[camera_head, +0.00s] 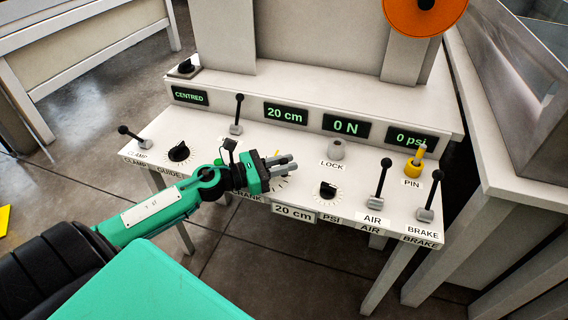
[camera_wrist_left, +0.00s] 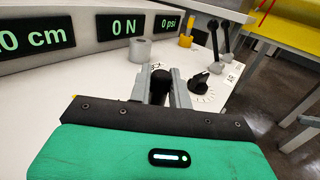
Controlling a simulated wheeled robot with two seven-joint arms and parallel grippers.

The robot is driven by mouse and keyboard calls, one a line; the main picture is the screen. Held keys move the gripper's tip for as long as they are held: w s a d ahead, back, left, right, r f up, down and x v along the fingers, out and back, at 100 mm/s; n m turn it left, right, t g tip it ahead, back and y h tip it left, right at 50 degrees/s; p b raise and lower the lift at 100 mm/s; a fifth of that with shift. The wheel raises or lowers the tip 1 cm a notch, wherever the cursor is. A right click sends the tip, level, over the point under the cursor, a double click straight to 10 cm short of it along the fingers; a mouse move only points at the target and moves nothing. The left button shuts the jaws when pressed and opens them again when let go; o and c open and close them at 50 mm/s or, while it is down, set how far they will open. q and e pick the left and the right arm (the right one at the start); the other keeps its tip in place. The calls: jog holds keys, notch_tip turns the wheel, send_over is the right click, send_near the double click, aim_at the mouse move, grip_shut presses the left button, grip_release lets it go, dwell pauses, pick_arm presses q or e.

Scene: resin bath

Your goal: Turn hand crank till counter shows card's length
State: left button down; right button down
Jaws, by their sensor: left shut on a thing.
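My left gripper (camera_head: 284,166) reaches in from the left over the sloping white console, above the CRANK label (camera_head: 248,197). In the left wrist view its two grey fingers (camera_wrist_left: 162,88) are shut on a black upright knob, the crank handle (camera_wrist_left: 159,84). In the head view the gripper hides most of the crank. The counter (camera_head: 286,113) shows 20 cm in green digits; it is partly cut off in the wrist view (camera_wrist_left: 36,39). The card (camera_head: 294,213) on the console's front edge reads 20 cm. My right gripper is not in view.
Nearby on the console are a black dial (camera_head: 328,189), the grey LOCK post (camera_head: 336,149), the AIR lever (camera_head: 380,180), the BRAKE lever (camera_head: 429,198) and the yellow PIN (camera_head: 415,165). Left stand the GUIDE dial (camera_head: 178,152) and another lever (camera_head: 237,116). Other displays read CENTRED, 0 N and 0 psi.

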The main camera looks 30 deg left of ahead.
pick_arm(q)
jog(key=c, duration=1.3)
grip_release()
jog(key=shift+c, duration=0.2)
jog(key=v, duration=1.3)
jog(key=shift+s+a, duration=0.2)
jog(key=shift+s, duration=0.15)
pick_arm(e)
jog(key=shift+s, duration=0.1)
